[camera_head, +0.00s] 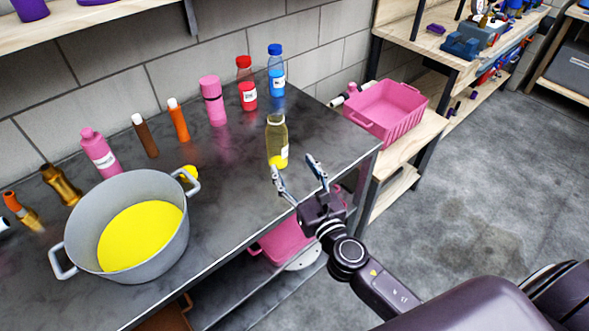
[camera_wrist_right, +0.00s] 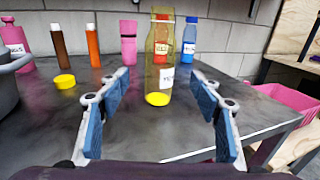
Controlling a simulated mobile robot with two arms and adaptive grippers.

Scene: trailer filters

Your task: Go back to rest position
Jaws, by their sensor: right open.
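My right gripper (camera_head: 295,173) reaches over the front edge of the dark table (camera_head: 240,195) from the lower right. It is open and empty. In the right wrist view its two blue-padded fingers (camera_wrist_right: 162,103) stand wide apart. A clear bottle with yellow liquid (camera_head: 276,142) stands upright on the table just beyond the fingers. In the right wrist view this bottle (camera_wrist_right: 160,60) shows between the fingers and farther off, with a gap around it. My left gripper is not in view.
A grey pot with yellow contents (camera_head: 175,245) stands at the left. Several bottles, including a red one (camera_head: 246,85) and a blue one (camera_head: 276,70), line the back. A yellow cap (camera_wrist_right: 65,81) lies on the table. A pink crate (camera_head: 385,108) sits right. The floor (camera_head: 480,190) is clear.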

